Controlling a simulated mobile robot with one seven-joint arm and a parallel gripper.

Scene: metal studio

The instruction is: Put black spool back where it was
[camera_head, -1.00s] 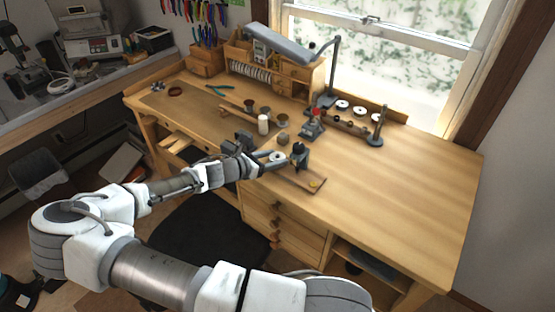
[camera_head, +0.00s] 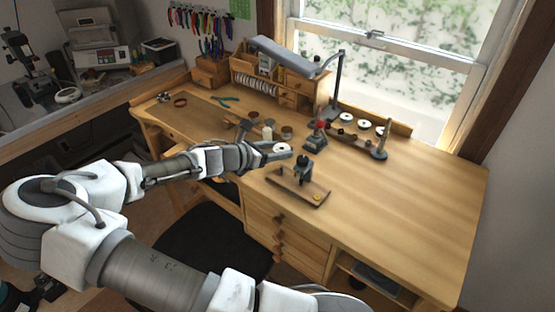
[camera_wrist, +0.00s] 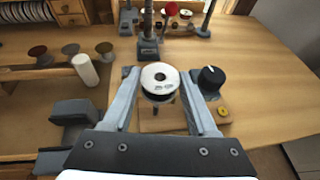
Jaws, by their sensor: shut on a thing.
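My gripper (camera_head: 281,149) is shut on the black spool (camera_wrist: 160,82), which has a white top and dark sides. It holds the spool upright between its two fingers (camera_wrist: 160,92) above the bench. The spool's white top also shows in the head view (camera_head: 281,147). A small wooden board (camera_head: 290,187) with a dark upright fixture lies just in front of and below the gripper. At the back, a rack (camera_head: 352,139) with several white-topped spools (camera_head: 364,124) stands below the window. I cannot tell which place on it is empty.
A white cylinder (camera_wrist: 85,70) and several small brown-topped spools (camera_wrist: 71,49) stand left of the gripper. A red-topped grey tool (camera_head: 317,136) stands between the gripper and the rack. A tall dark lamp post (camera_head: 335,85) rises behind. The bench's right half (camera_head: 420,190) is clear.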

